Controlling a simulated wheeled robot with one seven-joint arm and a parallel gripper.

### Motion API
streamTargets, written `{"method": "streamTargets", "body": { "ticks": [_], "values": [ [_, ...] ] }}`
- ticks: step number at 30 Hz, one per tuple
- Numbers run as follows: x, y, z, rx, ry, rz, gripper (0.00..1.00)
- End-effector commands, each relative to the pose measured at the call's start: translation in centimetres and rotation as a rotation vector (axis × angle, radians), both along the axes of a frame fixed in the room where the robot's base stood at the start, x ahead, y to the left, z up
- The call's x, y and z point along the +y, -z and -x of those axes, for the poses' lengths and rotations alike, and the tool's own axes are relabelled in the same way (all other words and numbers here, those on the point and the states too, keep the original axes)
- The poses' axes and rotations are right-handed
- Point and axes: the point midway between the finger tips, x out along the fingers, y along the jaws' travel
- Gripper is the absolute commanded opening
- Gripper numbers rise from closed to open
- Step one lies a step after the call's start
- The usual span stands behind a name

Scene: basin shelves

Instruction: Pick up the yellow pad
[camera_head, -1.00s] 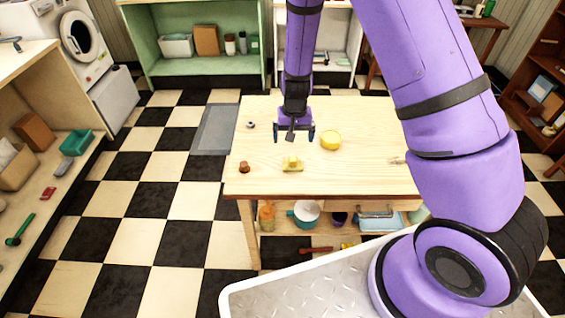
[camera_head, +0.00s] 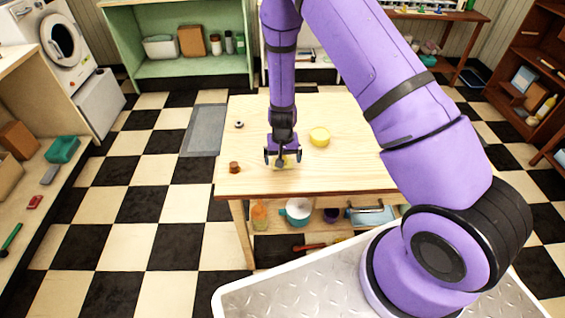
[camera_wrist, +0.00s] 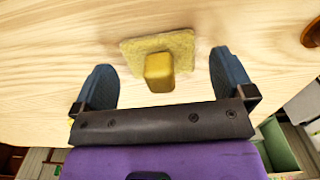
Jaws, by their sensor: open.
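The yellow pad (camera_wrist: 181,45) lies flat on the wooden table, a square sponge-like plate with a raised yellow block as a handle (camera_wrist: 159,72). In the wrist view it sits between and just beyond the fingertips of my gripper (camera_wrist: 162,72). The handle stands between the two blue-grey fingers without visible contact. In the head view my gripper (camera_head: 282,157) is over the pad (camera_head: 281,163) near the table's front edge and hides most of it. My gripper is open and empty.
A small brown thing (camera_head: 234,167) stands to the left, and a small ring-like thing (camera_head: 239,124) lies farther back. Bottles and pots fill the shelf below.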

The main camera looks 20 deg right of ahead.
Motion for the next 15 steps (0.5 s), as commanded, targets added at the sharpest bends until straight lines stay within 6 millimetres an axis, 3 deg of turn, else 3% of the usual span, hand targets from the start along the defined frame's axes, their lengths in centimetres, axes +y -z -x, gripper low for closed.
{"method": "streamTargets", "body": {
  "ticks": [4,11,15],
  "values": [
    [0.02,1.12,0.04,0.0,0.001,0.0,1.0],
    [0.05,1.2,0.01,-0.001,0.0,0.0,1.0],
    [0.05,1.2,0.02,0.0,0.0,0.0,0.72]
  ]
}}
